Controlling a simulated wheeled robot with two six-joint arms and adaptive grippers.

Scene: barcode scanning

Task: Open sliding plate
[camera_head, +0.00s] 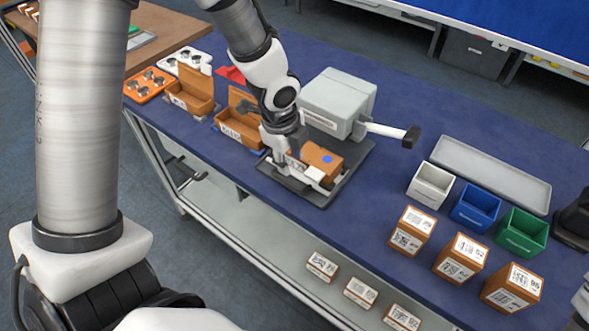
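A grey machine (338,102) with a side lever (390,132) stands on a dark base near the table's middle. In front of it, on a dark plate (312,194), is a brown box (322,158) with a blue dot on top. I take this plate to be the sliding plate; how far it is slid cannot be told. My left gripper (296,166) points down at the near left side of the brown box, by a small white part (316,173). Its fingers are mostly hidden, so its opening and any contact are unclear. My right gripper is not in view.
Two open brown boxes (188,102) stand left of the machine, near an orange tray (149,85). To the right are white (430,186), blue (475,208) and green (521,234) bins, several labelled boxes (412,231) and a long grey tray (491,172). Blue table surface between is clear.

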